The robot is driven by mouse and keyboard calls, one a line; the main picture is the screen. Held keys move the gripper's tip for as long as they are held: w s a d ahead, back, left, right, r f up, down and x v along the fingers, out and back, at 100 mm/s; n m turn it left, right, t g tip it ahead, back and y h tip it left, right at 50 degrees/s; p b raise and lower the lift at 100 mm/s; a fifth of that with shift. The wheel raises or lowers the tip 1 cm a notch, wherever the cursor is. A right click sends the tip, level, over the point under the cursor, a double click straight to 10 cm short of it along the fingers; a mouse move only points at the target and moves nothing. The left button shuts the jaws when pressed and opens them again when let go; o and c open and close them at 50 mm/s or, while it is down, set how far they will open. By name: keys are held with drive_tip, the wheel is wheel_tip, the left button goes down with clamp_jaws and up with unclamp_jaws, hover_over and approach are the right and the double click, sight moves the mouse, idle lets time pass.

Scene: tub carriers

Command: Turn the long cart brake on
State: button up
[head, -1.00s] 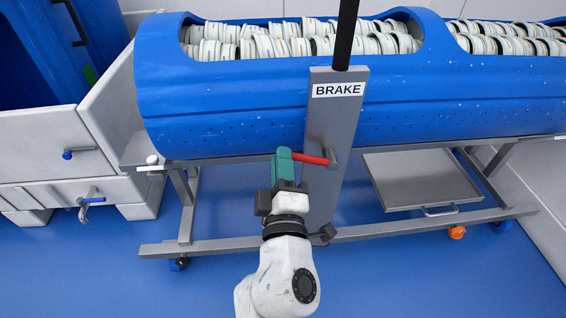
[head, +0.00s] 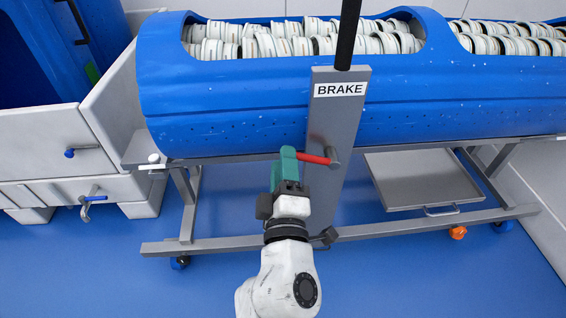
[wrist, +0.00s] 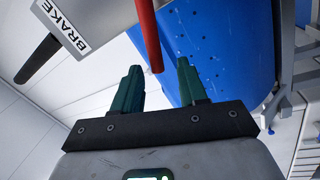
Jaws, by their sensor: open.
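The long cart (head: 230,246) carries a blue tub and has a grey upright plate (head: 328,190) with a BRAKE label (head: 340,90). A red brake lever (head: 314,158) sticks out to the left from a grey pivot on this plate. My gripper (head: 287,155) has green fingers and is at the lever's left, free end in the head view. In the wrist view my gripper (wrist: 158,80) is open, and the red lever (wrist: 149,38) comes down from the top with its tip between the fingers or just beyond them. I cannot tell whether a finger touches it.
The blue tub (head: 230,110) holds several stacked white round pieces. A black post (head: 347,35) rises above the plate. A grey tray (head: 422,180) hangs under the cart. A white cabinet (head: 50,140) stands at the left. Blue floor is open in front.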

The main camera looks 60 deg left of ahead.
drive_tip(key=p+v, duration=0.2)
drive_tip(key=v, duration=0.8)
drive_tip(key=shift+s, duration=0.1)
idle(0.3)
